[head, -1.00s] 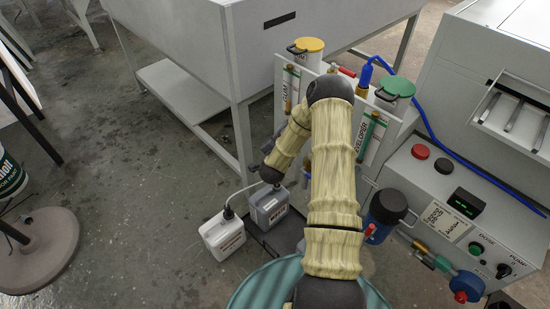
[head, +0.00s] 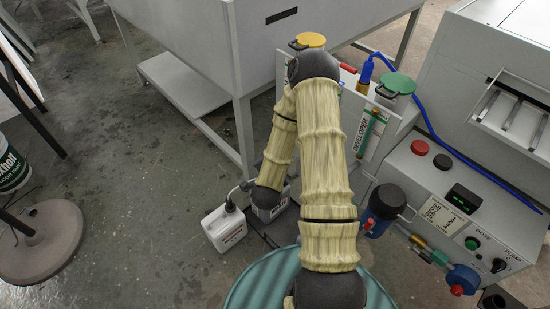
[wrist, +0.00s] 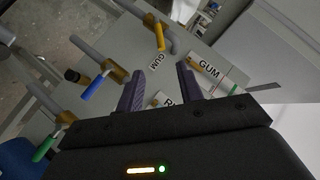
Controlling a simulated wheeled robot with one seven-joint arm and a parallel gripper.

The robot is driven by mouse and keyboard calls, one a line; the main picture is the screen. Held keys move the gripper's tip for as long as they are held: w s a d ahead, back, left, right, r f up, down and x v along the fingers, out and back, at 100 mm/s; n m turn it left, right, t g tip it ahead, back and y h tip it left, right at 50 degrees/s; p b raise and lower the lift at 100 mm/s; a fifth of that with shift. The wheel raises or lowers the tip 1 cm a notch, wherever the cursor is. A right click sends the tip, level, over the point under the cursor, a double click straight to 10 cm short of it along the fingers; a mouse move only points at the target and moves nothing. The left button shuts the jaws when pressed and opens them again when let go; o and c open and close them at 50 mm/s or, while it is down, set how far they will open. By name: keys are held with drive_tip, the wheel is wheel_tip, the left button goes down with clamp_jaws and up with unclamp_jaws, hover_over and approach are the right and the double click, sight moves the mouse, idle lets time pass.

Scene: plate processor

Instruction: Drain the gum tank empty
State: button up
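The gum tank stands behind my arm in the head view; its yellow lid (head: 310,41) shows, but most of its front is hidden. In the wrist view a GUM label (wrist: 209,71) is on a light panel. A valve with a yellow handle (wrist: 160,37) is beside a smaller GUM tag (wrist: 155,60). My gripper (wrist: 160,82) is open, its two purple fingers apart with nothing seen between them. The yellow handle lies beyond the fingertips, apart from them in the picture. In the head view my arm hides the gripper.
Valves with blue (wrist: 97,86) and green (wrist: 45,147) handles sit left of my fingers. The developer tank's green lid (head: 397,84) and a control panel (head: 455,215) are at right.

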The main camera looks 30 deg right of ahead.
drive_tip(key=shift+w+a, duration=0.1)
drive_tip(key=c, duration=0.7)
drive_tip(key=shift+w+a+r+n+y, duration=0.2)
drive_tip(key=shift+a+r+n+y, duration=0.1)
drive_tip(key=shift+n, duration=0.1)
clamp_jaws()
drive_tip(key=a+r+n+g+y, duration=0.1)
drive_tip(key=a+r+n+y, duration=0.2)
drive_tip(key=a+n+y, duration=0.15)
drive_tip(key=s+a+r+n+g+y, duration=0.1)
drive_tip(key=s+a+r+n+g, duration=0.2)
drive_tip(key=s+r+n, duration=0.2)
drive_tip(key=s+a+r+n+g, duration=0.2)
drive_tip(key=s+r+n+g, duration=0.2)
drive_tip(key=s, duration=0.6)
wheel_tip(320, 180, up, 3)
drive_tip(key=shift+s+a+f+n+y, duration=0.15)
drive_tip(key=shift+a+n+y, duration=0.25)
drive_tip(key=shift+n, duration=0.45)
drive_tip(key=shift+f, duration=0.1)
